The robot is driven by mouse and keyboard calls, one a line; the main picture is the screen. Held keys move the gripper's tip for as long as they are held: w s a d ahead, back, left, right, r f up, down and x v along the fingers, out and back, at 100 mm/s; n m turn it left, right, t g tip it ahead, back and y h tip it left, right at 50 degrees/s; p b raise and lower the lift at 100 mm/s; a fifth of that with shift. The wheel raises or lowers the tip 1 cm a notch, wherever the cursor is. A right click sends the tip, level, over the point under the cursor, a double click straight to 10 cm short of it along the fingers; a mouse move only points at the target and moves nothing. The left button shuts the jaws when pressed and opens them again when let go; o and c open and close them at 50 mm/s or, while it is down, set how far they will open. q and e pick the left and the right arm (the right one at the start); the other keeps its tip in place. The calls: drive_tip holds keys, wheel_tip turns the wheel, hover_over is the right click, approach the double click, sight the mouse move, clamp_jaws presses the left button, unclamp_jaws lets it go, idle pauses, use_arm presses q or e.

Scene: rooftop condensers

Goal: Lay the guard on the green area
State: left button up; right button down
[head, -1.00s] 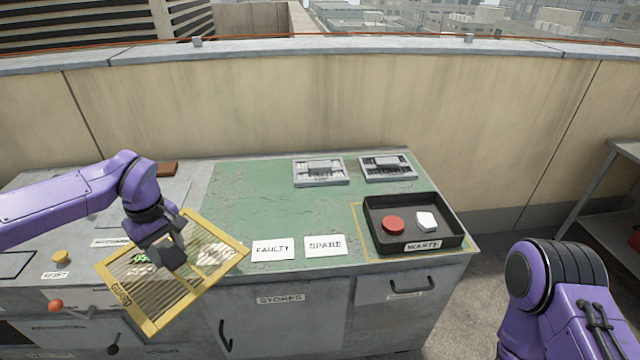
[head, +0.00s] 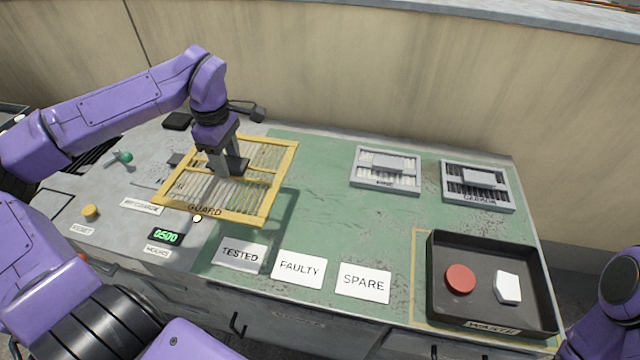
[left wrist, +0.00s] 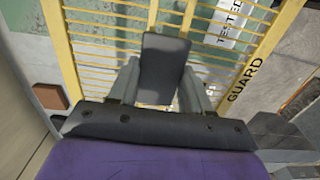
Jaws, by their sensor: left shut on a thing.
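The guard (head: 263,208) is a yellow frame with a slatted grille, marked GUARD on its near side. My left gripper (head: 229,168) is shut on the guard near its middle and holds it roughly level above the bench. The guard hangs over the left edge of the green area (head: 340,222) and the grey panel beside it, and casts a shadow on the green. In the left wrist view the guard (left wrist: 88,50) fills much of the picture, with the TESTED card seen beyond its slats. Only part of my right arm shows at the right edge; its gripper is out of view.
TESTED (head: 240,255), FAULTY (head: 299,270) and SPARE (head: 364,283) cards lie along the green's near edge. Two grey slotted units (head: 386,171) (head: 477,186) lie at the back. A black waste tray (head: 540,290) holds a red disc and white piece. The green's middle is clear.

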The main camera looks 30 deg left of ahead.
sight(291, 156)
use_arm(q)
drive_tip(key=w+d+f, duration=0.1)
drive_tip(key=w+d, duration=0.1)
drive_tip(key=w+d+f+b, duration=0.1)
drive_tip(key=w+d+f, duration=0.2)
drive_tip(key=w+d, duration=0.1)
drive_tip(key=shift+w+d+f+b, duration=0.25)
drive_tip(key=shift+d+b, duration=0.05)
drive_tip(key=w+d+f, duration=0.1)
drive_tip(key=f, duration=0.2)
drive_tip(key=w+d+f, duration=0.1)
drive_tip(key=shift+w+d+f, duration=0.2)
drive_tip(key=shift+w+d, duration=0.15)
drive_tip(key=shift+w+d+f, duration=0.15)
drive_tip(key=shift+w+f, duration=0.05)
drive_tip(key=shift+f, duration=0.1)
wheel_tip(291, 156, down, 3)
drive_tip(key=shift+d+f+b, duration=0.15)
drive_tip(key=shift+b, duration=0.15)
drive_tip(key=shift+w+f, duration=0.1)
drive_tip(key=shift+f, duration=0.1)
drive_tip(key=o, duration=1.4)
drive_tip(key=shift+c, duration=0.2)
wheel_tip(291, 156, up, 12)
drive_tip(key=shift+r+p, duration=0.15)
drive_tip(key=shift+p, duration=0.2)
